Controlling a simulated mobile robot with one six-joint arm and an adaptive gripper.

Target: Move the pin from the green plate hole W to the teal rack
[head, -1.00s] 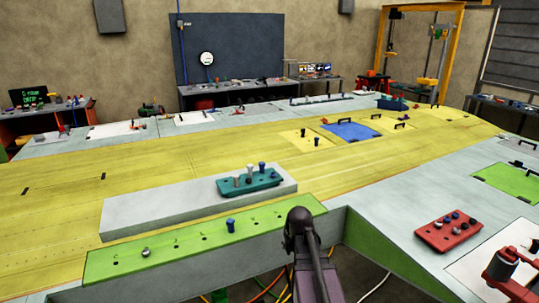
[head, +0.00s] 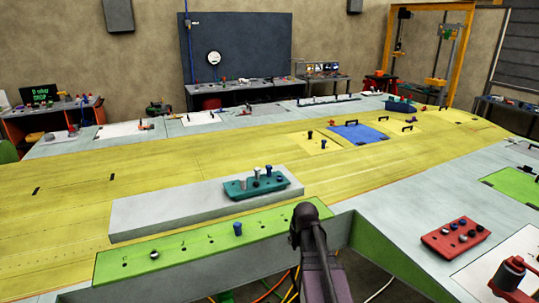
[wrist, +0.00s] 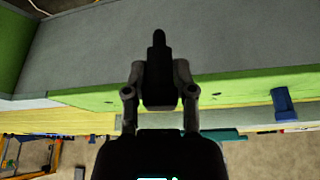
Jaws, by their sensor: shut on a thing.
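My gripper (head: 309,222) is over the right end of the green plate (head: 190,243), seen from behind; its fingertips are hidden in the head view. In the wrist view, my gripper (wrist: 159,82) is shut on a dark pin (wrist: 159,40) that sticks out past the fingers. The green plate (wrist: 230,87) lies behind it there. A blue pin (head: 238,229) and a silver pin (head: 154,254) stand in the plate; the hole letters are too small to read. The teal rack (head: 240,193) stands on a grey block and holds several pins.
The grey block (head: 150,215) lies just behind the green plate. A red rack (head: 440,245) with several pins sits at the right, near a red device (head: 511,274). The yellow wing surface (head: 90,205) behind is mostly clear. Loose cables hang below the front edge.

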